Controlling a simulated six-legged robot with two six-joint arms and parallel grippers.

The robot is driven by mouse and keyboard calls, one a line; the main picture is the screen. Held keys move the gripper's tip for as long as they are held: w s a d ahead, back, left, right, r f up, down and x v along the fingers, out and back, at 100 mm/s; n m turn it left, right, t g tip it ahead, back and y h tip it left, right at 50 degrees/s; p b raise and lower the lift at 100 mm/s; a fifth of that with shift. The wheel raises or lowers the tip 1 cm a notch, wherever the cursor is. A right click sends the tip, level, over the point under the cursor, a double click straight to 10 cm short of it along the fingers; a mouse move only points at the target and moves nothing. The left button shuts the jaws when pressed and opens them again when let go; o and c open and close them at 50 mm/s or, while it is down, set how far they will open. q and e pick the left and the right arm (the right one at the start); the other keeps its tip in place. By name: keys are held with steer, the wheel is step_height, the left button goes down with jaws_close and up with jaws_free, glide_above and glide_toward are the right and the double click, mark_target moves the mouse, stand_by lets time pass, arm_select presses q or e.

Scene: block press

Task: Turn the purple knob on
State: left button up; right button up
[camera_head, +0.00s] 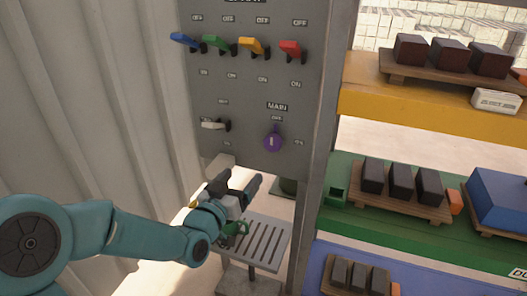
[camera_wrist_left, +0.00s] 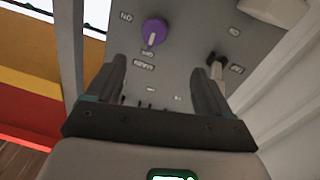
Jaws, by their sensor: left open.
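The purple knob (camera_head: 274,142) is on the lower right of the grey control panel (camera_head: 245,85), under the MAIN and OFF labels. In the head view its pointer points up toward OFF, with ON to its right. In the left wrist view the picture is turned over, and the knob (camera_wrist_left: 154,33) is beyond the fingertips. My left gripper (camera_head: 237,185) is open and empty, below and left of the knob in the head view and apart from it. Its two fingers (camera_wrist_left: 157,66) are spread in the left wrist view. My right gripper is not in view.
A white lever (camera_head: 212,124) sits left of the knob. Blue (camera_head: 184,40), green (camera_head: 216,43), orange (camera_head: 250,45) and red (camera_head: 290,48) levers line the panel above. A slatted metal stand (camera_head: 257,240) is below. Shelves with dark blocks stand right; a corrugated wall is left.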

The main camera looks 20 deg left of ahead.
arm_select(q)
steer(key=p, duration=0.3)
glide_toward(271, 145)
steer(key=w, duration=0.7)
steer(key=shift+d+f, duration=0.1)
steer(key=shift+d, duration=0.3)
steer(key=shift+w, duration=0.8)
steer(key=shift+s, duration=0.1)
steer(key=c, duration=1)
